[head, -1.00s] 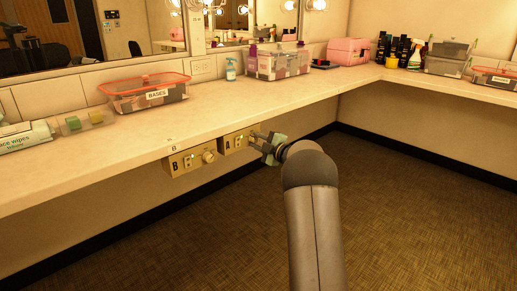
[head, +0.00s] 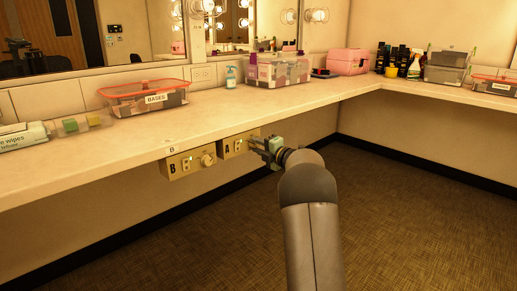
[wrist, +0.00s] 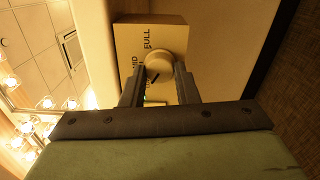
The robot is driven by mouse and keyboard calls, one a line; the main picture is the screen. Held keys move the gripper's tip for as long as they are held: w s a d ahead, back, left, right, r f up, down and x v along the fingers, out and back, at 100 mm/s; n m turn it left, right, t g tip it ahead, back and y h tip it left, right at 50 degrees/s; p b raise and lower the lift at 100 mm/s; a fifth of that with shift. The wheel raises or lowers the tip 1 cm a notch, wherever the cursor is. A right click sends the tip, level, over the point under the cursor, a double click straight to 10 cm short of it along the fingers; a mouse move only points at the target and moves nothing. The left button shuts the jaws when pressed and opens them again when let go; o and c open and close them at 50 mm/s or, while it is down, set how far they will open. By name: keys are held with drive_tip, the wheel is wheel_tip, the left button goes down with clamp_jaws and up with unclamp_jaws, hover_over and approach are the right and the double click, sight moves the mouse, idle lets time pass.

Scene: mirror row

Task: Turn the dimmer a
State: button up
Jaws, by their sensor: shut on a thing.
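The dimmer A box (head: 232,148) is a tan box under the counter's front edge, marked "A", with a small switch on its face. My gripper (head: 257,143) reaches it from the right, and its fingers hide the dimmer's knob in the head view. In the wrist view the round pale knob (wrist: 159,66) sits between the two dark fingers of my gripper (wrist: 160,82), which are shut on it. A dark pointer line shows on the knob. "MID" and "FULL" are printed on the box face beside it.
The similar dimmer B box (head: 178,166), with its own knob, hangs just left of A. The counter (head: 225,115) runs above both. A lidded "BASES" box (head: 148,100) and a blue pump bottle (head: 231,77) stand on it. The floor below is clear.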

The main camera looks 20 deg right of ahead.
idle(0.3)
drive_tip(key=o, duration=1)
drive_tip(key=shift+c, duration=0.2)
drive_tip(key=p+v, duration=0.4)
drive_tip(key=v, duration=1.3)
drive_tip(key=shift+s, duration=0.25)
